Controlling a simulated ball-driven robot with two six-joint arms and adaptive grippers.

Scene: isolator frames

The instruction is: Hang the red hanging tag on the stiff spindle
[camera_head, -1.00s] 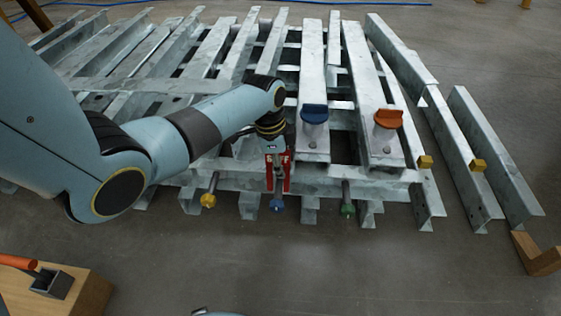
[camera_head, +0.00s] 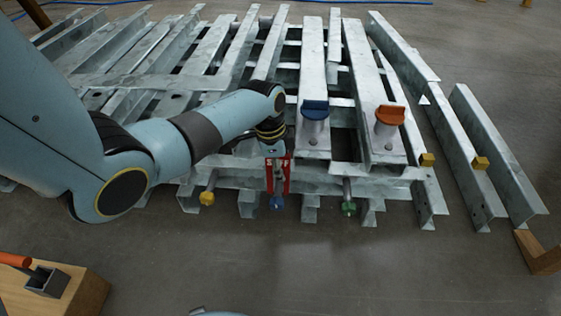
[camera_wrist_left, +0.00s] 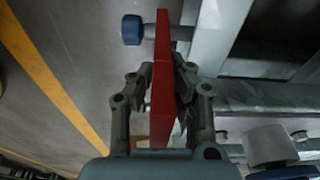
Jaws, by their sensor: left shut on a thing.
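The red tag (camera_head: 287,178) is a flat plate with pale lettering and two legs with a gap between. My left gripper (camera_head: 276,153) is shut on its upper part, at the front of the metal rack. The blue-tipped spindle (camera_head: 277,203) shows between the legs. In the left wrist view the tag (camera_wrist_left: 162,80) is edge-on between the fingers (camera_wrist_left: 158,85), and the blue knob (camera_wrist_left: 132,30) stands out on its left side, its rod meeting the tag. The tag appears around this rod; whether it rests on it I cannot tell. My right gripper is not in view.
A yellow-tipped spindle (camera_head: 207,198) and a green-tipped spindle (camera_head: 348,208) stick out either side. Blue-capped (camera_head: 314,110) and orange-capped (camera_head: 389,115) posts stand on the rack (camera_head: 330,180). A wooden block (camera_head: 85,295) is at lower left.

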